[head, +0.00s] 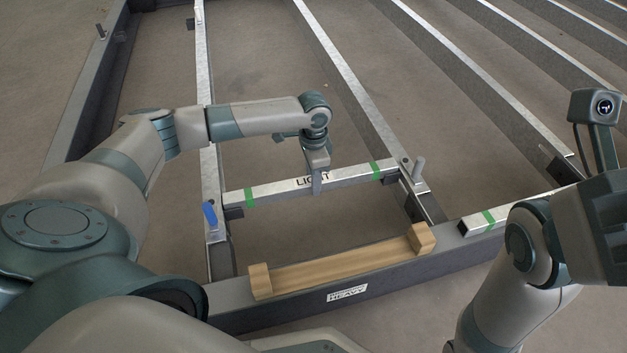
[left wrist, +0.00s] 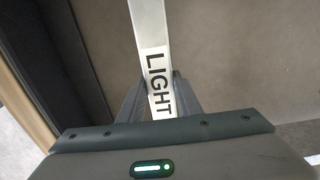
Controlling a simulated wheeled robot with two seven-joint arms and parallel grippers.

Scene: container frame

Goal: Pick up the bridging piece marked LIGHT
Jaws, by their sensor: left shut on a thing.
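The bridging piece marked LIGHT (head: 275,188) is a pale metal bar with green tape bands near its ends. It spans between two long rails in the head view, and its label is partly covered by my gripper. My left gripper (head: 317,186) comes down from above at the bar's middle and is shut on it. In the left wrist view the LIGHT bar (left wrist: 148,30) runs between the two fingers, with the label readable. My right arm shows at the lower right, but I cannot make out its fingertips.
A wooden piece (head: 340,264) with end blocks lies on the dark front beam (head: 400,272), which bears a HEAVY label (head: 347,293). A blue peg (head: 210,214) stands on the left rail, a grey peg (head: 418,168) on the right. Another green-taped bar (head: 480,222) lies at right.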

